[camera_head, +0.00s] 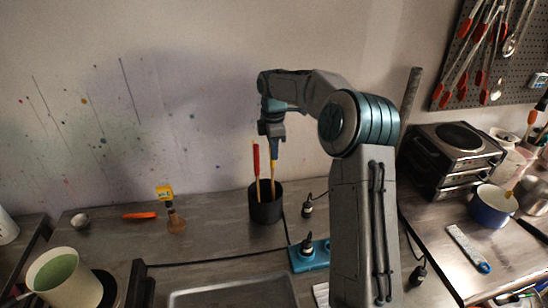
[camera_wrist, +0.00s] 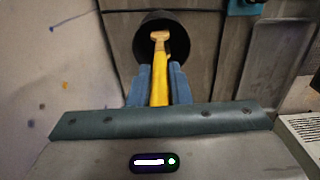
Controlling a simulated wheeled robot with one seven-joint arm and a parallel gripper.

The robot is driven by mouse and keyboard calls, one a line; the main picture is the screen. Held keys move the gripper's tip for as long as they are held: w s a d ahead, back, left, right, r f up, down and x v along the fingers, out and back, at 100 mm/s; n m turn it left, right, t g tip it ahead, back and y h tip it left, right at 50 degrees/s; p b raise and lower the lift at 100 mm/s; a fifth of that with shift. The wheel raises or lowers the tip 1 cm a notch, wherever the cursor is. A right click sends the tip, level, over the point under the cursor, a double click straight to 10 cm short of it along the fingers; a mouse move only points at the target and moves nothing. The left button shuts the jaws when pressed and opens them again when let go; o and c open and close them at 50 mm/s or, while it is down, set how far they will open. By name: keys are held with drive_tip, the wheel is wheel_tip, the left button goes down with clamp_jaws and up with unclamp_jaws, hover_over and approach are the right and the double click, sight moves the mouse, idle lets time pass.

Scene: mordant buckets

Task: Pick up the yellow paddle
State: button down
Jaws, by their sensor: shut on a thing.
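The yellow paddle (camera_wrist: 160,85) is between my gripper's two blue fingers (camera_wrist: 158,88) in the wrist view. My gripper (camera_head: 274,152) is shut on its upper handle and points down. In the head view, the yellow paddle (camera_head: 272,182) runs down from the fingers into a black pot (camera_head: 265,209) on the counter. In the wrist view, its far end lies over the mouth of the black pot (camera_wrist: 143,47). A red-handled paddle (camera_head: 256,158) stands just left of it in the same pot.
A grey tray (camera_head: 235,293) is in front. A hotplate stack (camera_head: 452,150) stands at right.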

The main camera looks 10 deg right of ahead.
wheel_tip(320, 180, up, 16)
drive_tip(key=shift+f, duration=0.2)
drive_tip(key=shift+r, duration=0.1)
idle(0.4)
idle(0.4)
